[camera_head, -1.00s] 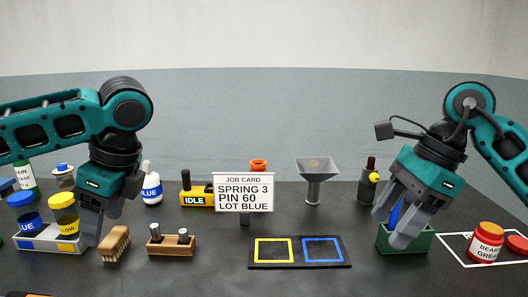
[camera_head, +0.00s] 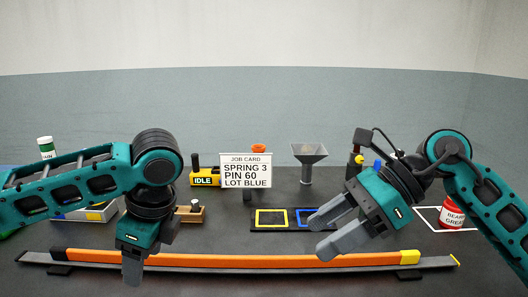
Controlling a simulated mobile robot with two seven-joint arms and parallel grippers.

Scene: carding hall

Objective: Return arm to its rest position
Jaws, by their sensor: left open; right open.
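My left gripper (camera_head: 133,266) points down at the front left, with its fingers just over the left end of the long orange bar. One finger largely hides the other; nothing shows between them. My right gripper (camera_head: 318,232) is tilted with its fingers pointing left, spread apart and empty. It is in front of the right part of the black board with the yellow square (camera_head: 271,218) and the blue square (camera_head: 300,213), partly covering the blue one.
A long orange bar (camera_head: 250,259) lies across the front on a dark rail. The job card (camera_head: 245,171) stands behind the board, with a grey funnel (camera_head: 310,155) to its right. A red grease jar (camera_head: 452,215) stands at the right. My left arm hides much of the tray (camera_head: 95,213).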

